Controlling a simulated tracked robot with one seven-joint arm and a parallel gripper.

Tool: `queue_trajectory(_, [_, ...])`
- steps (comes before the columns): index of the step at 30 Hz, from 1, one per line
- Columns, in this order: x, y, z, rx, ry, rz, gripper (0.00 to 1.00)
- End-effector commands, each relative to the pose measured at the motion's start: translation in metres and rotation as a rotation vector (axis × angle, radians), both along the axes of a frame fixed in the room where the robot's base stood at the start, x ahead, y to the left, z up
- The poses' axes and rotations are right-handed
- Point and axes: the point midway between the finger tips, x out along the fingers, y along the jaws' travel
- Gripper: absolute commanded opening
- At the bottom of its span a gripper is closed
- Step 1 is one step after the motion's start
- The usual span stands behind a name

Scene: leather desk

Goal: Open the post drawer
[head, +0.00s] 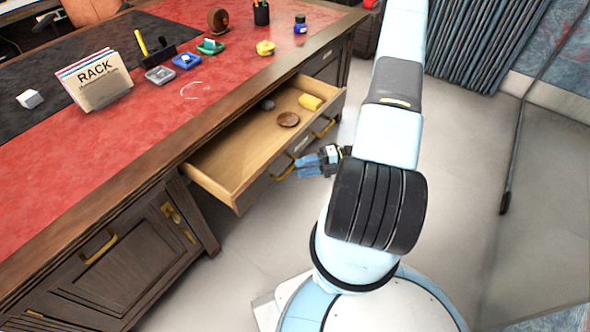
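The drawer (240,160) in the middle of the leather desk (75,188) is pulled out, and its light wooden inside shows. In it lie a yellow block (311,102), a brown round piece (288,119) and a small grey thing (267,104). Brass handles are on its front, one (324,127) toward the far end and one (284,172) toward the near end. My gripper (303,167) is at the drawer front by the near handle, its blue fingers pointing toward it. Whether the fingers touch the handle or are closed on it is too small to tell.
On the red desk top stand a RACK letter holder (95,82), a white block (30,98), coloured stamp pads (186,61), a pen cup (261,14) and a blue ink bottle (300,25). A cabinet door (115,262) is at the near left. Pale floor (248,248) lies below the drawer.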

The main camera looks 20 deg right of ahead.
Motion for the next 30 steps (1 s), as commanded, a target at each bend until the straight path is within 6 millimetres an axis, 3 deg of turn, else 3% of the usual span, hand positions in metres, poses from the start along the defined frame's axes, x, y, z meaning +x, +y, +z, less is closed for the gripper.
queue_trajectory(9, [-0.015,-0.061,0.008,-0.004,-0.001,0.0,0.39])
queue_trajectory(15, [-0.021,-0.085,0.011,-0.003,0.001,0.001,0.39])
queue_trajectory(30, [-0.024,-0.093,0.012,0.0,0.001,0.002,0.39])
